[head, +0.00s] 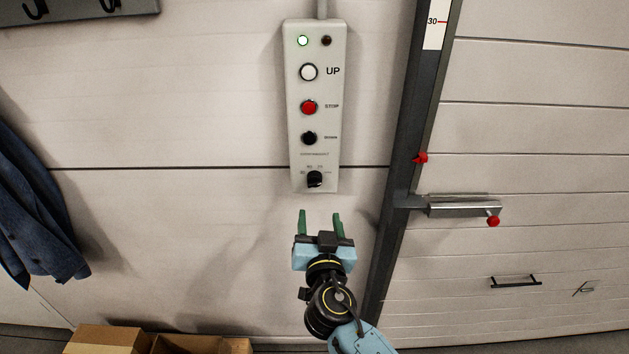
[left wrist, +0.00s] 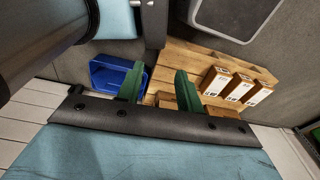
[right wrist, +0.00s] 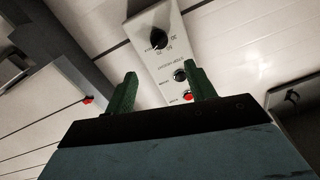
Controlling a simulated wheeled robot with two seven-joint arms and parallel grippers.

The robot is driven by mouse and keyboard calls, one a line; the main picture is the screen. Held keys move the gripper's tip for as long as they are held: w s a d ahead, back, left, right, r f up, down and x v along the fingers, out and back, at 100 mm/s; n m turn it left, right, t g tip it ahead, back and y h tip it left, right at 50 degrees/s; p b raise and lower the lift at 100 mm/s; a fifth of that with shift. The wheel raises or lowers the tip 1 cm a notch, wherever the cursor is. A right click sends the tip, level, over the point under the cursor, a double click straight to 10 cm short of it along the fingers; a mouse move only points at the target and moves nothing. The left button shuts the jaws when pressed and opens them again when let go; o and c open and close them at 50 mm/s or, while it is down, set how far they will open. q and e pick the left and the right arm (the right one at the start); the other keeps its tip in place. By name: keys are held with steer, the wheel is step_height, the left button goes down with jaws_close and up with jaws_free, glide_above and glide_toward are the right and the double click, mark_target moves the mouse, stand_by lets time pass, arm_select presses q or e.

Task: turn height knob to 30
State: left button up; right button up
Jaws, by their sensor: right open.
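The height knob (head: 314,179) is a small black rotary knob at the bottom of a grey control panel (head: 295,120) on the wall. In the right wrist view the knob (right wrist: 158,39) shows a light pointer line and numbers beside it, among them 30 and 70; its exact setting is hard to read. My right gripper (head: 320,222) is open and empty, below the knob and apart from it; its green fingers also show in the right wrist view (right wrist: 157,88). My left gripper (left wrist: 157,87) shows only in the left wrist view, fingers apart with nothing clearly between them.
Above the knob sit a black button (head: 309,138), a red STOP button (head: 309,107) and a white UP button (head: 309,72). A dark rail (head: 398,180) and a metal latch (head: 463,208) stand to the right. Cardboard boxes (head: 105,339) lie low at left.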

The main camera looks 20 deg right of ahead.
steer(key=p, duration=0.1)
glide_toward(315, 184)
steer(key=x, duration=0.2)
arm_select(q)
steer(key=shift+s+r+p, duration=0.15)
steer(key=shift+r+p, duration=0.1)
steer(key=shift+r, duration=0.3)
steer(key=shift+s+r+p, duration=0.15)
steer(key=shift+r+p, duration=0.1)
steer(key=shift+r, duration=0.3)
arm_select(e)
steer(key=x, duration=0.7)
steer(key=shift+w+d, duration=0.15)
steer(key=shift+w, duration=0.15)
steer(key=c, duration=1)
steer(key=shift+o, duration=0.2)
